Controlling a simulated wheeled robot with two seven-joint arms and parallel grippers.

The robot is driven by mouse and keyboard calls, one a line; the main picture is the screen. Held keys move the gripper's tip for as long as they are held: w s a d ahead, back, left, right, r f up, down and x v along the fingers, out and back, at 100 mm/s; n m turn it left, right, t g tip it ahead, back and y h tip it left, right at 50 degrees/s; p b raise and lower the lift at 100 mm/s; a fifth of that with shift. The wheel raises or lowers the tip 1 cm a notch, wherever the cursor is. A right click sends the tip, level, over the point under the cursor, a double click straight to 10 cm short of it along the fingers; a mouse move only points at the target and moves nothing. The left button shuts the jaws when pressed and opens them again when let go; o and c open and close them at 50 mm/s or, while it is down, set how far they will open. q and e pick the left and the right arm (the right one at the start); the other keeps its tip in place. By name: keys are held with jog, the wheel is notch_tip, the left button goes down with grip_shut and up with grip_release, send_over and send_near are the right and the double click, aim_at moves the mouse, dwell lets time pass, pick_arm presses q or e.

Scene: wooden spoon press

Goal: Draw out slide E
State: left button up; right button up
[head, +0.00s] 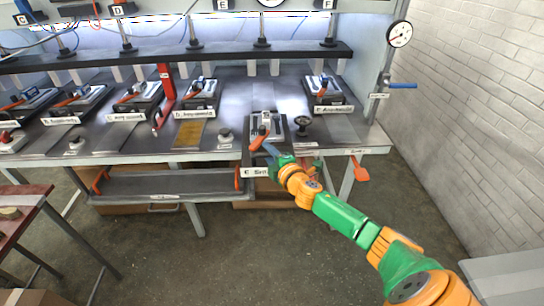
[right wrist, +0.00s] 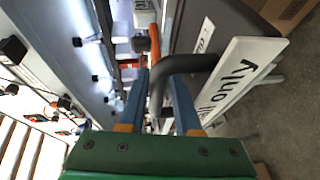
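Slide E (head: 283,130), a dark plate with a clamp and an orange lever (head: 258,140), stands farther forward than its neighbours, near the bench's front edge. Its white label (head: 255,172) is at its front; a white sign ending in "only" (right wrist: 240,75) shows large in the right wrist view. My right gripper (head: 268,152) is at the front of slide E. In the right wrist view its blue fingers (right wrist: 160,88) stand on either side of a dark bent handle (right wrist: 185,63), with gaps seeming to show beside it. My left gripper is out of view.
Slide F (head: 325,90) and slide D (head: 199,94) sit farther back on the bench (head: 235,85). A black knob (head: 303,124) stands close right of slide E. An orange tag (head: 360,170) hangs at the right.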

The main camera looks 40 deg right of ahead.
jog(key=v, duration=0.6)
jog(key=shift+s+f, duration=0.1)
jog(key=shift+s, duration=0.05)
dwell(0.3)
